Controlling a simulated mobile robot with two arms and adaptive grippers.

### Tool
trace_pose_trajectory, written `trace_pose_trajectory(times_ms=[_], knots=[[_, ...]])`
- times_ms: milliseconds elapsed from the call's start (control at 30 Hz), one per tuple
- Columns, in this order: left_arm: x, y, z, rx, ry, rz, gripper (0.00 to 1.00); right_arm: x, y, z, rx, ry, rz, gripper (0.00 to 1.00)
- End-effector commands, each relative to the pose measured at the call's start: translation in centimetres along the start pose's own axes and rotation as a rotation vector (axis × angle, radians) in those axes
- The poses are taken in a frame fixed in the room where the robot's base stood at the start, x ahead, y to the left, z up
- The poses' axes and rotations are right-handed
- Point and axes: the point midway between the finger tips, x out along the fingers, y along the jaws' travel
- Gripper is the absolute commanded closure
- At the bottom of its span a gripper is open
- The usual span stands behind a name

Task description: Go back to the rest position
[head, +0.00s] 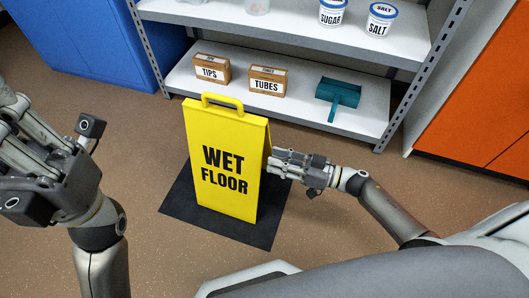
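My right gripper (272,164) is beside the right edge of a yellow WET FLOOR sign (222,178), with its fingertips at or very near the sign's side. I cannot tell whether they touch it, or whether the fingers are shut. The sign stands upright on a dark mat (262,232) on the floor, its handle at the top. My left gripper (12,118) is large and close at the left edge, away from the sign. Its fingers are partly cut off by the frame, so its opening is unclear.
Behind the sign, a grey metal shelf (220,105) holds a TIPS box (211,72), a TUBES box (267,84), a teal dustpan (338,93), and SUGAR (332,14) and SALT (379,22) tubs. A blue cabinet (95,40) and orange cabinet (485,100) flank it. Brown floor is clear at left.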

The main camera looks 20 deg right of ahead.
Motion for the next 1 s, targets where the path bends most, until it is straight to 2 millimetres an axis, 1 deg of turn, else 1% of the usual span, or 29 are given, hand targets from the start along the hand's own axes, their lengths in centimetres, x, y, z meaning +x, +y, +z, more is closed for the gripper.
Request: trace_pose_trajectory(times_ms=[33, 167, 700, 767, 867, 1000], knots=[[0.0, 0.0, 0.0, -0.001, -0.004, -0.001, 1.00, -0.3, 0.0, -0.1, 0.000, 0.000, 0.001, 0.72], [-0.1, 0.0, 0.0, -0.001, -0.005, -0.002, 1.00, -0.6, 0.0, 0.0, 0.000, 0.001, 0.001, 0.72], [-0.1, 0.0, 0.0, -0.001, -0.003, -0.001, 1.00, -0.4, 0.1, -0.2, -0.006, 0.007, 0.013, 0.72], [-0.1, 0.0, 0.0, -0.001, -0.003, -0.001, 1.00, -0.1, 0.3, -0.5, -0.018, 0.018, 0.041, 0.72], [-0.1, 0.0, 0.0, -0.001, -0.003, -0.001, 1.00, 0.4, 1.0, -1.4, -0.050, 0.046, 0.132, 0.72], [-0.1, 0.0, 0.0, -0.001, -0.003, -0.001, 1.00, 0.8, 2.6, -3.0, -0.098, 0.077, 0.315, 0.72]])
